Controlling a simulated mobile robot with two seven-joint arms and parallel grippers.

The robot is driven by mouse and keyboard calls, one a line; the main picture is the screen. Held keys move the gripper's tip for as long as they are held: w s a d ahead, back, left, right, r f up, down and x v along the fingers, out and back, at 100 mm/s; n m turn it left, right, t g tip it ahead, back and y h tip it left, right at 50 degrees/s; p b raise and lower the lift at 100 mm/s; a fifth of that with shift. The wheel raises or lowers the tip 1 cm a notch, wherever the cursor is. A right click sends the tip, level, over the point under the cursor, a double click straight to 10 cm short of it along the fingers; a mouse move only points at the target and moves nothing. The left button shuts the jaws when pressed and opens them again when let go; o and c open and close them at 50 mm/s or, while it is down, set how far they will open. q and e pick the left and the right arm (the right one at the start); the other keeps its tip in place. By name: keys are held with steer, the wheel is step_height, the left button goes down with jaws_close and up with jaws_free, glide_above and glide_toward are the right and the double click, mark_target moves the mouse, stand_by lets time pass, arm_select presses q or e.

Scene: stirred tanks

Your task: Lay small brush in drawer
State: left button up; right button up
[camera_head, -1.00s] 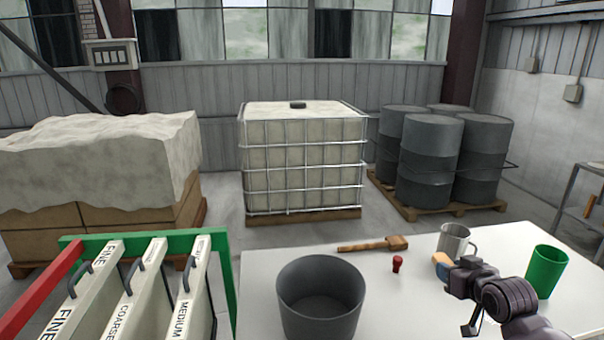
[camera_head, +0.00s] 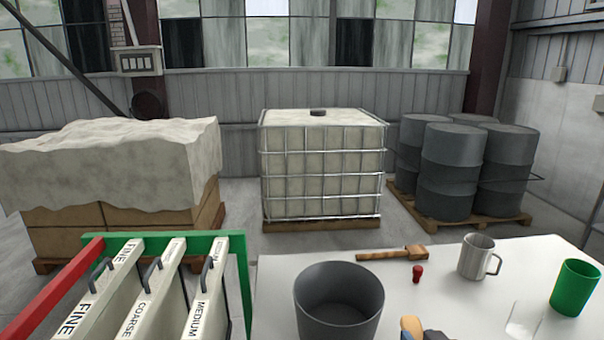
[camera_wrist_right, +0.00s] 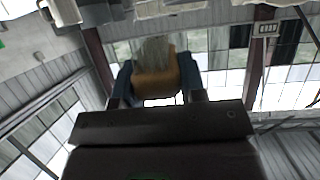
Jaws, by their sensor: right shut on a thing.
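The small brush shows in the head view as an orange-brown wooden end (camera_head: 411,326) at the bottom edge. In the right wrist view its orange block (camera_wrist_right: 156,84) with pale bristles (camera_wrist_right: 153,51) sits between two blue-grey fingers. My right gripper (camera_wrist_right: 157,78) is shut on that block; in the head view only a bit of its blue finger shows at the bottom edge. My left gripper is not in view. I cannot make out a drawer in these frames.
A green rack (camera_head: 243,270) with labelled panels stands left. The table's middle right is mostly clear.

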steer(key=shift+r, duration=0.1)
steer(key=shift+w+r, duration=0.25)
steer(key=shift+r, duration=0.05)
steer(key=w+d+p, duration=0.1)
steer(key=w+d, duration=0.5)
steer(key=d, duration=0.2)
steer(key=w+d+n+y, duration=0.1)
steer(key=w+d, duration=0.5)
steer(key=d, duration=0.3)
steer(key=shift+w+r+p, duration=0.15)
steer(key=shift+r+p, duration=0.15)
steer(key=shift+p, duration=0.1)
step_height(320, 180, down, 20)
steer(key=shift+r+b, duration=0.15)
steer(key=shift+b, duration=0.15)
steer(key=o, duration=0.9)
